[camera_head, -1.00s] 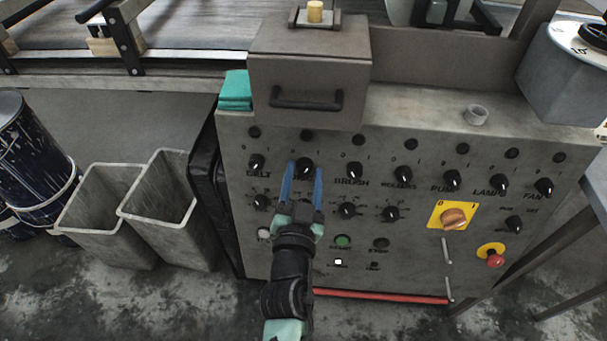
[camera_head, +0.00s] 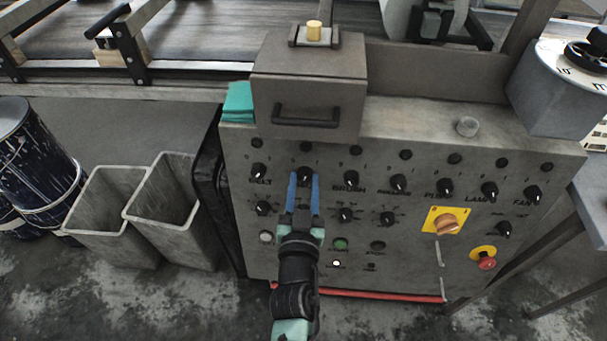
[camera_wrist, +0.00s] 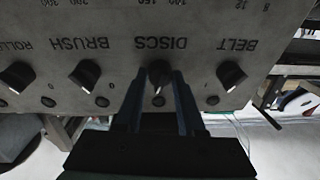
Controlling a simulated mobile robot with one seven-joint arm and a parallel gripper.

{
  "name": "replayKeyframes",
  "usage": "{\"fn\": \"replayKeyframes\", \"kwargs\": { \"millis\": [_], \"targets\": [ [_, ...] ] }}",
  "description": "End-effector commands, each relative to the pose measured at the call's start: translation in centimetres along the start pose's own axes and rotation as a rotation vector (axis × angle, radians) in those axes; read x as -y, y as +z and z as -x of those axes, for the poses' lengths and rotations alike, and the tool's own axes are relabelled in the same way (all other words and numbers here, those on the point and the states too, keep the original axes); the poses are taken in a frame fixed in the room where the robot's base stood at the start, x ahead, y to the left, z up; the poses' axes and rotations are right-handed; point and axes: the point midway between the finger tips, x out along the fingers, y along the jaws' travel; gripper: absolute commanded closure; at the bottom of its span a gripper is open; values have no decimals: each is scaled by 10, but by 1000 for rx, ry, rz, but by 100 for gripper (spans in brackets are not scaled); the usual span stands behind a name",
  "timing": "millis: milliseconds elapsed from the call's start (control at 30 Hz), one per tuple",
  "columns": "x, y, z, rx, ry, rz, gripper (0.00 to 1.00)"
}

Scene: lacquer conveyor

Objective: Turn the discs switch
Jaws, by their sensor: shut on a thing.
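The discs switch (camera_head: 305,174) is a black rotary knob in the upper knob row of the grey control panel (camera_head: 400,270), between the belt knob (camera_head: 258,170) and the brush knob (camera_head: 351,178). In the wrist view the discs knob (camera_wrist: 159,72) sits under the upside-down label DISCS, with a pale pointer mark on it. My gripper (camera_head: 304,182) has its blue fingers on either side of this knob and is shut on it. The fingers (camera_wrist: 158,80) hide its sides in the wrist view. My gripper covers part of the label in the head view.
Other knobs stand close by, such as the rollers knob (camera_head: 399,183). A yellow-plated orange switch (camera_head: 446,223) and a red emergency button (camera_head: 487,262) are at the right. Two grey bins (camera_head: 110,215) stand left of the panel. A box with a handle (camera_head: 308,85) juts out above.

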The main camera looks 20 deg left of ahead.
Motion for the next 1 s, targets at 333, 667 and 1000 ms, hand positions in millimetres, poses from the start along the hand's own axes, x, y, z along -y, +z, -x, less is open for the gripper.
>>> {"fn": "replayKeyframes", "kwargs": {
  "millis": [333,667,1000],
  "targets": [
    [-2,-7,0,24,-54,323,100],
    [-2,-5,0,38,-103,598,100],
    [-2,-4,0,46,-133,768,100]
  ]
}}
